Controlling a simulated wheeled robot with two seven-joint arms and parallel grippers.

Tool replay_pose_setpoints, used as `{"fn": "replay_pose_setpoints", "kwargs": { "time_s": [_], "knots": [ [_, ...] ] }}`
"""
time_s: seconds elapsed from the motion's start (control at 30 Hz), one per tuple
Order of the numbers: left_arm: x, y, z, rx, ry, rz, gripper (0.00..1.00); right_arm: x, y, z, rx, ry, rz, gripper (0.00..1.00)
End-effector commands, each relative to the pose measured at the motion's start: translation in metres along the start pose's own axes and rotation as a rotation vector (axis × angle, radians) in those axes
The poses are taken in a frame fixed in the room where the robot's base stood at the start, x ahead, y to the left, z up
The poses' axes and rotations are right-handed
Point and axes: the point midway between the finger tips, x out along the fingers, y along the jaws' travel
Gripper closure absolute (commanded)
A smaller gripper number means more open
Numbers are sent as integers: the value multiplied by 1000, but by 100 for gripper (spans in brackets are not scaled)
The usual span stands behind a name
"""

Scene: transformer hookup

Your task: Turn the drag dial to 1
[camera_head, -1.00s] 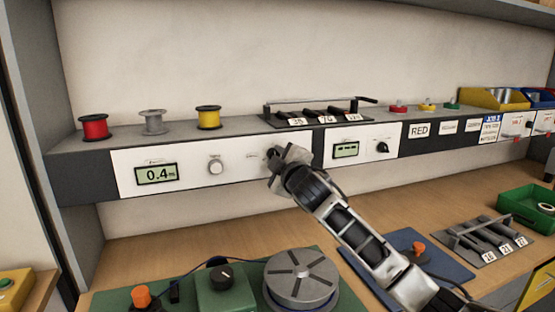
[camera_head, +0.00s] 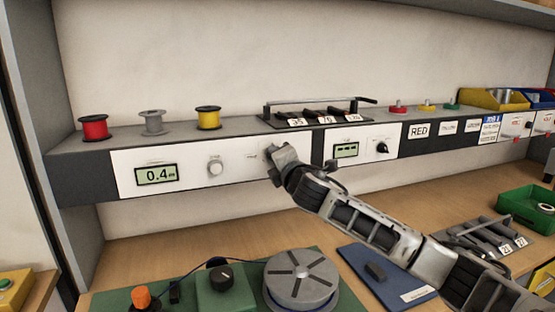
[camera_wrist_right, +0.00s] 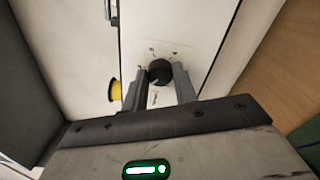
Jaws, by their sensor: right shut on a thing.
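A black dial (camera_wrist_right: 160,72) sits on the white panel, between the two fingers of my right gripper (camera_wrist_right: 161,88) in the right wrist view. The gripper is shut on it. Small marks surround the dial, but they are too small to read, so I cannot tell its setting. In the head view my right gripper (camera_head: 273,156) reaches the right part of the white panel (camera_head: 190,182) and hides the dial. My left gripper is not in view.
The panel also carries a display (camera_head: 157,175) reading 0.4 and a pale knob (camera_head: 216,167). Another black knob (camera_head: 382,147) is to the right. Spools stand on the shelf, including a yellow one (camera_head: 208,117). Below are a green box with a black dial (camera_head: 220,272) and a grey wheel (camera_head: 301,276).

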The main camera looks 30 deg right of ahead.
Motion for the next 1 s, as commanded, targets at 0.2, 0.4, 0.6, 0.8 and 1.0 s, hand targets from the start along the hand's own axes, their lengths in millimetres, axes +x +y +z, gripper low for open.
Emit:
{"fn": "replay_pose_setpoints", "kwargs": {
  "time_s": [0.2, 0.4, 0.6, 0.8, 1.0],
  "knots": [
    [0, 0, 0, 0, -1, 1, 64, 0, -1, 0, -94, 0, -3, 95],
    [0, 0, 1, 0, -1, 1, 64, 0, -2, -1, -132, 1, -4, 95],
    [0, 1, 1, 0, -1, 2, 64, 0, -2, -1, -139, 2, -4, 95],
    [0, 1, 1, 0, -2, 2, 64, 0, -2, -1, -138, 2, -4, 95],
    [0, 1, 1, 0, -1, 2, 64, 0, -1, -1, -137, 1, -3, 50]
  ]
}}
